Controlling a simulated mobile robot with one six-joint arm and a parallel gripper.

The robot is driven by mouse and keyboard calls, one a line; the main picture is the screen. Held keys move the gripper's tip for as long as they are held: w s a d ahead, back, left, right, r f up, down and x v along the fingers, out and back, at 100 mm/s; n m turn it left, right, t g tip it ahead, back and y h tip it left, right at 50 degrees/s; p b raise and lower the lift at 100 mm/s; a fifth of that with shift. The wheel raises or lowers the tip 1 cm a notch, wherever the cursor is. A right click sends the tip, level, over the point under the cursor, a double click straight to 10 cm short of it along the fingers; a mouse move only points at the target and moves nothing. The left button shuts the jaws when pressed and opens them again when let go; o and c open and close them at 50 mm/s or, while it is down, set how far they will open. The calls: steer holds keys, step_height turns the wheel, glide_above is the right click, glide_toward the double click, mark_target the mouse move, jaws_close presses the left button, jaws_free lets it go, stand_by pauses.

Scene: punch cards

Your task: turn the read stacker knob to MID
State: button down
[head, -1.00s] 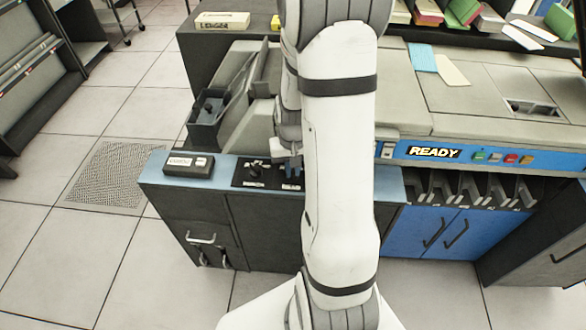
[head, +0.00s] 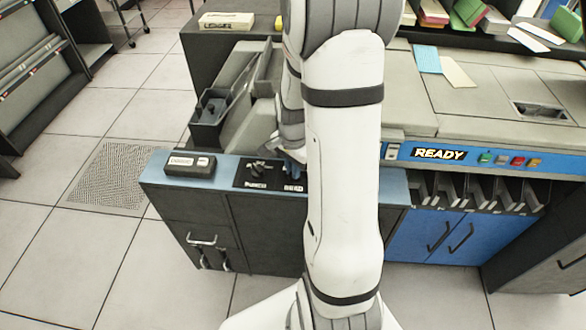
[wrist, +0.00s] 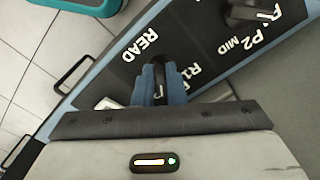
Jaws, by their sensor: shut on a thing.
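The black control panel (head: 270,186) on the blue counter carries a PUNCH knob (head: 257,168) at left and the READ position at right. My gripper (head: 293,170) is at the READ position, its blue fingers low over the panel. In the wrist view the blue fingers (wrist: 160,84) are shut on the dark read stacker knob (wrist: 159,82), beside the READ label (wrist: 140,45). Only a sliver of the knob shows between the fingers, so its pointing direction is unclear. An R label (wrist: 188,73) beside it is partly hidden. The other knob (wrist: 245,13) has P2 and MID labels near it.
A dark labelled box (head: 190,165) sits on the counter left of the panel. A dark open tray (head: 212,115) stands behind it. The machine with the READY sign (head: 440,154) and card pockets (head: 480,186) is at right. Floor at left is clear.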

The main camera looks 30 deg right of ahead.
steer(key=shift+w+a+m, duration=0.1)
steer(key=shift+m, duration=0.5)
steer(key=c, duration=1.5)
jaws_free()
steer(key=shift+w+r+p, duration=0.1)
steer(key=shift+r+p, duration=0.2)
steer(key=shift+r, duration=3.65)
